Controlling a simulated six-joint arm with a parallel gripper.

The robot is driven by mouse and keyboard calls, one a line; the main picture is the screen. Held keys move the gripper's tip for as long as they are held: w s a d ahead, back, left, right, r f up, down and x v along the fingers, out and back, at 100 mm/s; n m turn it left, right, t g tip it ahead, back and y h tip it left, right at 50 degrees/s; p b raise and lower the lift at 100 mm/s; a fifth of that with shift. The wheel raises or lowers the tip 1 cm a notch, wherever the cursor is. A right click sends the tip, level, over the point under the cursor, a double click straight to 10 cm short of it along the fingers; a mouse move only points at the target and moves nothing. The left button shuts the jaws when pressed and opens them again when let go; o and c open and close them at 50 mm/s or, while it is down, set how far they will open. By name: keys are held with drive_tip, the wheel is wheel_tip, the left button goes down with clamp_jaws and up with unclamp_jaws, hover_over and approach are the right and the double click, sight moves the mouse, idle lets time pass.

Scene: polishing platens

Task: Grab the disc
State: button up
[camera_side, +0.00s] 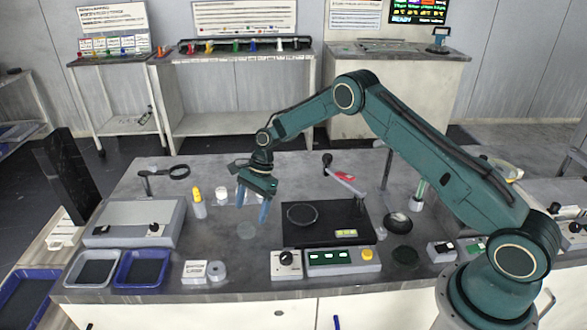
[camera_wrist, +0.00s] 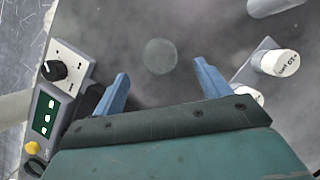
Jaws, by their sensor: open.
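A thin, pale, see-through disc (camera_side: 246,231) lies flat on the grey bench top, left of the black polishing unit. In the wrist view the disc (camera_wrist: 160,56) shows as a faint grey circle just beyond the fingertips, centred between them. My gripper (camera_side: 252,206) is above the bench near the disc, with its two blue fingers pointing down. In the wrist view my gripper (camera_wrist: 161,69) is open and empty, with a wide gap between the fingers.
The black polishing unit (camera_side: 322,234) with a dark round platen (camera_side: 302,215) stands right of the disc. White containers (camera_wrist: 280,63) stand right of the fingers. Blue trays (camera_side: 141,268) are front left.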

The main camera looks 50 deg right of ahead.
sight(246, 228)
drive_tip(key=shift+a+f, duration=0.1)
drive_tip(key=shift+f, duration=0.1)
drive_tip(key=shift+x, duration=2.45)
drive_tip(key=shift+s+a, duration=0.1)
drive_tip(key=shift+c, duration=0.3)
drive_tip(key=c, duration=1.1)
